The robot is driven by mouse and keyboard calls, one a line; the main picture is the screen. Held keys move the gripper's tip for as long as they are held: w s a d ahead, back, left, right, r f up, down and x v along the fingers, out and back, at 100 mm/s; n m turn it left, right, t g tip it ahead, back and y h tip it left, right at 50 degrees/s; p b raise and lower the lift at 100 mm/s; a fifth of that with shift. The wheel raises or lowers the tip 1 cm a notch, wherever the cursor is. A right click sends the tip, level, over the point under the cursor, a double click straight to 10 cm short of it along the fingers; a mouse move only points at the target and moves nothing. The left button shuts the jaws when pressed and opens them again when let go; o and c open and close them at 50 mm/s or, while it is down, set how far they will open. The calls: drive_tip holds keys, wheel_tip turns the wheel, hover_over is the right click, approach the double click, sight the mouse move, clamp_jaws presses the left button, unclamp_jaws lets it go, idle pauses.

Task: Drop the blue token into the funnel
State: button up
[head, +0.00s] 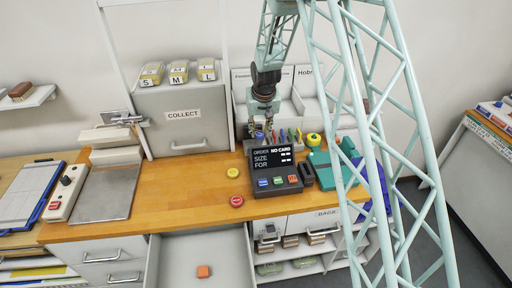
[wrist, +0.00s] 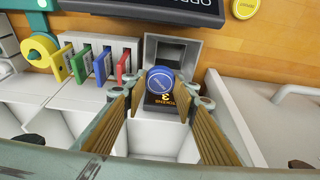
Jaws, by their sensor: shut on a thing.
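The blue token (wrist: 162,80) is a round disc, seen face-on in the wrist view between my fingertips. My gripper (wrist: 158,92) is shut on it, with a finger on each side. In the head view my gripper (head: 262,132) hangs behind the order display, and the token is too small there to be sure of. Just beyond the token in the wrist view is a grey square-rimmed opening (wrist: 188,46) with a dark inside; I cannot tell whether it is the funnel. A black label with yellow writing shows just below the token, partly hidden by it.
The order display (head: 276,150) stands in front of my gripper. Several coloured cards (wrist: 103,64) and a yellow tape roll (wrist: 40,48) are beside the opening. A yellow token (head: 232,173) and a red token (head: 237,201) lie on the wooden counter (head: 195,185).

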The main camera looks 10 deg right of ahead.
sight(260, 141)
drive_tip(key=shift+w+f, duration=0.1)
drive_tip(key=shift+f, duration=0.15)
idle(0.4)
drive_tip(key=shift+f+b, duration=0.9)
drive_tip(key=shift+f, duration=1.95)
drive_tip(key=o, duration=0.8)
drive_tip(key=shift+o, duration=0.2)
drive_tip(key=shift+r, duration=0.15)
drive_tip(key=shift+v, duration=5.9)
